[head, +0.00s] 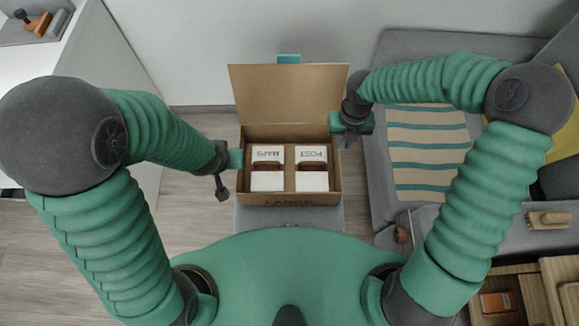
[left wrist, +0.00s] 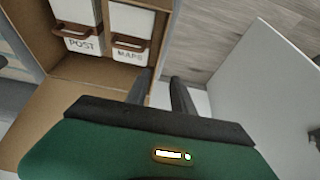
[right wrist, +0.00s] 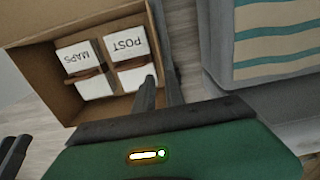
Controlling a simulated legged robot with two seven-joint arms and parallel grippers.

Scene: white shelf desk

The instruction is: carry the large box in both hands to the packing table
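The large box (head: 290,199) is open brown cardboard with its lid flap raised at the back. It sits low in front of me and holds two white cartons (head: 267,181) (head: 311,181) marked MAPS and POST, with brown straps. My left gripper (left wrist: 162,76) is at the box's left wall, one finger on the inner side and one outside, with a visible gap between them. My right gripper (right wrist: 160,76) is at the right wall with its fingers close to either side. Whether they press on the cardboard is unclear. The packing table is not clearly identifiable.
A white desk (head: 100,50) stands at the left, with a stamp (head: 38,24) on its top. A grey sofa (head: 400,48) with a striped blanket (head: 428,150) is close on the right. Wooden trays (head: 515,290) lie at the lower right. Wood floor (head: 190,225) shows left of the box.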

